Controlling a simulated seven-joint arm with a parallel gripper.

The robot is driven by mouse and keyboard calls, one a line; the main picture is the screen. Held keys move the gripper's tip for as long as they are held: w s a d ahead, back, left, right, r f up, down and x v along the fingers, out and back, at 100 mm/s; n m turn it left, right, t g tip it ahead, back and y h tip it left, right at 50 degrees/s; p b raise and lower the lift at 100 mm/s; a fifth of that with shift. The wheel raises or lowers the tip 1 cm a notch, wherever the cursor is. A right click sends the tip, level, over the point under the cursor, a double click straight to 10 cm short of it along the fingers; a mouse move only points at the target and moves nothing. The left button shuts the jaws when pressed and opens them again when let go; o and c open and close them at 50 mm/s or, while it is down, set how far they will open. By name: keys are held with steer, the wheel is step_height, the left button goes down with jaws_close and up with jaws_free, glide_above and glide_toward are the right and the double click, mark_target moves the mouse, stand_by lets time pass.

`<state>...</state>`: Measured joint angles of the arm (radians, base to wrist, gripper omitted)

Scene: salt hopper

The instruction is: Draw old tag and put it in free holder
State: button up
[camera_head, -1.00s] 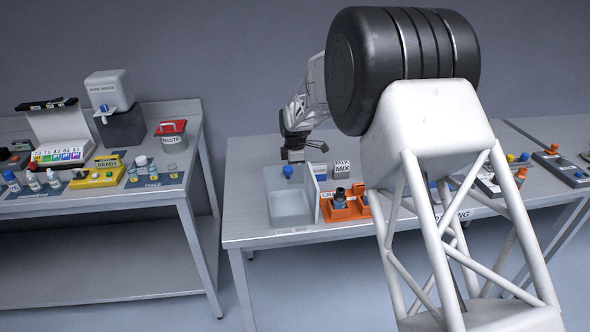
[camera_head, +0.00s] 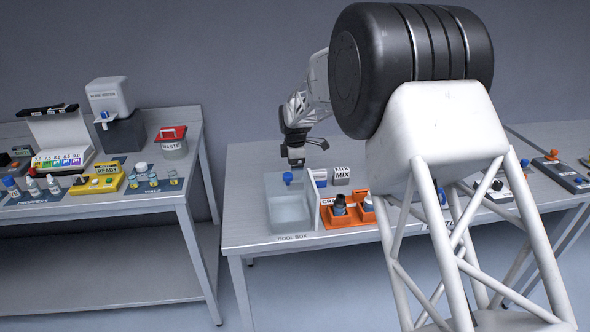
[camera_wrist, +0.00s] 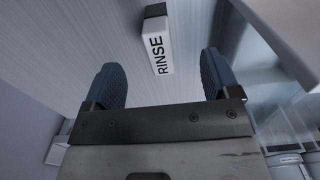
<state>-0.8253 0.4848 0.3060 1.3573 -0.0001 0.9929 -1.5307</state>
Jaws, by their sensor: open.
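A small white tag lettered RINSE (camera_wrist: 157,45), with a dark block at its far end, shows in the wrist view ahead of and between my fingers. My gripper (camera_wrist: 160,62) is open, with a blue-grey finger on either side and nothing between the pads. In the head view my gripper (camera_head: 296,160) hangs over the back of the middle bench, above the cool box. A grey block lettered MIX (camera_head: 341,176) stands right of the cool box. I cannot tell which tag is the old one, nor make out a free holder.
The clear cool box (camera_head: 290,212) holds a blue-capped item (camera_head: 287,178). My arm hides part of the middle bench.

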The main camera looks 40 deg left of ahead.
steer(key=shift+r, duration=1.05)
steer(key=shift+r, duration=0.2)
step_height(320, 180, up, 8)
steer(key=shift+f, duration=0.25)
stand_by(0.4)
steer(key=shift+c, duration=0.3)
stand_by(1.0)
steer(key=shift+f, duration=0.3)
steer(key=c, duration=0.5)
step_height(320, 180, down, 4)
steer(key=shift+r+n, duration=0.1)
steer(key=shift+n, duration=0.7)
jaws_close()
